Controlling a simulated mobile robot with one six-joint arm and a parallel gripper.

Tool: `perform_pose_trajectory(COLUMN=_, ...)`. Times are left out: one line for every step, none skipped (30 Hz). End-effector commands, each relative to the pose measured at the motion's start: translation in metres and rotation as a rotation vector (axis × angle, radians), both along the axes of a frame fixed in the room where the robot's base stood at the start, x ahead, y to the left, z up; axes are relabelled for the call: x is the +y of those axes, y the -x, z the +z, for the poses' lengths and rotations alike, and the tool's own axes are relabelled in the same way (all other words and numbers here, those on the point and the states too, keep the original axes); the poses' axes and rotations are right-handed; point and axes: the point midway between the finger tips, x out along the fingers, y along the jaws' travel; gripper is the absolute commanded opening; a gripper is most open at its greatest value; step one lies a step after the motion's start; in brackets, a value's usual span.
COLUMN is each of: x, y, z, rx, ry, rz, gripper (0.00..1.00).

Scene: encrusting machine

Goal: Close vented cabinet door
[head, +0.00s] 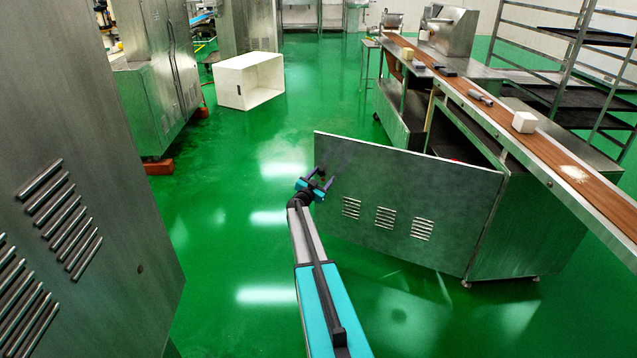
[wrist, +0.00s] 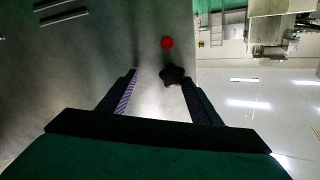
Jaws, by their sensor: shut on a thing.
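The vented cabinet door (head: 400,185) is a grey metal panel with three louvre groups along its lower part. It stands swung out from the cabinet (head: 520,225) under the conveyor, with its free edge on the left. My gripper (head: 320,179) is at the door's face near that free edge. In the wrist view a black star-shaped knob (wrist: 173,74) on the door (wrist: 90,60) sits between the fingertips, close to the right finger. My gripper is shut on this knob. A red round spot (wrist: 167,43) is just beyond it.
A brown conveyor belt (head: 555,150) with a white block (head: 525,122) runs above the cabinet. A tall vented steel cabinet (head: 85,190) fills the left foreground. A white open box (head: 240,90) lies farther back. Green floor (head: 225,215) is clear left of the door.

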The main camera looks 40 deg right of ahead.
Motion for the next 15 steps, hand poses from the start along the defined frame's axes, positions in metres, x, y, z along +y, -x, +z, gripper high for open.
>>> perform_pose_trajectory(x=-0.0057, y=0.0075, z=0.001, rx=-0.004, ry=0.002, rz=-0.018, gripper=0.48)
perform_pose_trajectory(x=-0.0057, y=0.0073, z=0.001, rx=-0.004, ry=0.003, rz=-0.017, gripper=0.48)
perform_pose_trajectory(x=-0.0056, y=0.0069, z=0.001, rx=-0.004, ry=0.003, rz=-0.017, gripper=0.48)
perform_pose_trajectory(x=-0.0055, y=0.0067, z=0.0011, rx=-0.004, ry=0.003, rz=-0.017, gripper=0.48)
perform_pose_trajectory(x=-0.0055, y=0.0066, z=0.0011, rx=-0.004, ry=0.003, rz=-0.017, gripper=0.48)
perform_pose_trajectory(x=-0.0054, y=0.0065, z=0.0012, rx=-0.004, ry=0.003, rz=-0.017, gripper=0.48)
perform_pose_trajectory(x=-0.0053, y=0.0064, z=0.0013, rx=-0.004, ry=0.003, rz=-0.016, gripper=0.48)
perform_pose_trajectory(x=-0.005, y=0.0064, z=0.0013, rx=-0.003, ry=0.003, rz=-0.016, gripper=0.48)
perform_pose_trajectory(x=-0.0045, y=0.0064, z=0.0015, rx=-0.003, ry=0.003, rz=-0.016, gripper=0.48)
perform_pose_trajectory(x=-0.0038, y=0.0065, z=0.0016, rx=-0.003, ry=0.003, rz=-0.016, gripper=0.48)
perform_pose_trajectory(x=-0.0029, y=0.0067, z=0.0016, rx=-0.003, ry=0.003, rz=-0.016, gripper=0.48)
perform_pose_trajectory(x=-0.0015, y=0.0071, z=0.0019, rx=-0.003, ry=0.003, rz=-0.016, gripper=0.48)
perform_pose_trajectory(x=-0.0001, y=0.0076, z=0.002, rx=-0.003, ry=0.003, rz=-0.016, gripper=0.48)
perform_pose_trajectory(x=0.0014, y=0.0083, z=0.0023, rx=-0.003, ry=0.003, rz=-0.016, gripper=0.48)
perform_pose_trajectory(x=0.0039, y=0.0091, z=0.0025, rx=-0.003, ry=0.003, rz=-0.016, gripper=0.48)
